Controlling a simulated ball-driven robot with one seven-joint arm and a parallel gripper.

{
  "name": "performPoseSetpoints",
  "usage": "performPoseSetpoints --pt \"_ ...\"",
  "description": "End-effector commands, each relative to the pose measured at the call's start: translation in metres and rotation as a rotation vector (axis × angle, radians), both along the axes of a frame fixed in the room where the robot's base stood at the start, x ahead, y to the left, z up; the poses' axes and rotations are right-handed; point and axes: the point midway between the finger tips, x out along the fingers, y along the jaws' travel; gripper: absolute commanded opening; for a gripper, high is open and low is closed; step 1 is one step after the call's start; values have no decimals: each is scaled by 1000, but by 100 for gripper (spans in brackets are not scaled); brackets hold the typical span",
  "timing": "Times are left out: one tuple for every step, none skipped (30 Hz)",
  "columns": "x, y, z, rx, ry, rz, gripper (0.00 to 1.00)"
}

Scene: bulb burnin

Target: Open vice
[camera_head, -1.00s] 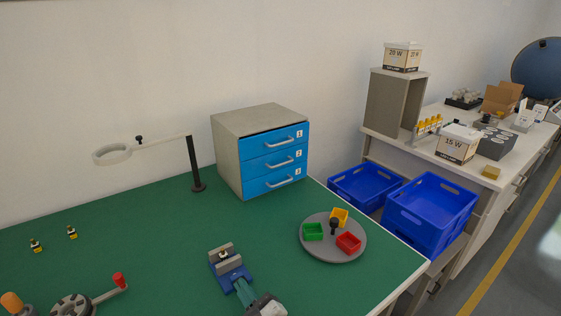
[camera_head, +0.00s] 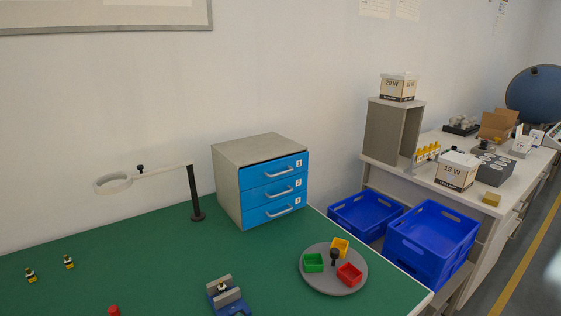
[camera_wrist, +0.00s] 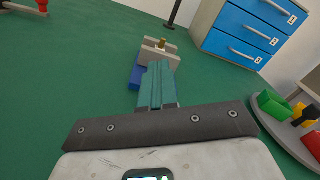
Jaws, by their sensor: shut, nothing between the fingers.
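The vice (camera_head: 235,305) stands on the green bench at the bottom edge of the head view, with grey jaws and a blue body. A small brass-coloured piece (camera_wrist: 161,43) shows between its jaws in the wrist view. The vice (camera_wrist: 158,53) is beyond my fingertips there, partly hidden by them. My gripper (camera_wrist: 160,66) has teal fingers, shut together with nothing between them, pointing at the vice's near side. I cannot tell if they touch it. My gripper is out of the head view.
A turntable (camera_head: 320,283) with coloured bins stands right of the vice. A drawer cabinet (camera_head: 228,186) and a ring lamp (camera_head: 113,185) stand behind it. A red knob (camera_head: 114,311) shows at the bottom left. Bare green bench lies left of the vice.

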Motion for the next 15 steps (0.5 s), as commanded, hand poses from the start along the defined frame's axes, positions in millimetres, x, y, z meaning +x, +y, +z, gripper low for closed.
performPoseSetpoints --pt "4 6 4 2 1 7 0" --pt "4 7 4 1 1 8 0" --pt "3 7 3 2 1 8 0" --pt "3 8 3 2 2 9 0" --pt "3 9 3 3 1 9 0" --pt "2 9 3 2 1 9 0" --pt "2 10 3 2 1 10 0" --pt "1 11 2 3 1 11 0" --pt "1 12 2 3 2 12 0" --pt "0 12 2 3 1 12 0" --pt "0 13 1 3 1 13 0" --pt "-1 14 1 3 2 14 0" --pt "-1 15 0 4 2 15 0" --pt "-2 16 0 3 1 15 0" --pt "-2 17 -1 4 2 15 0"
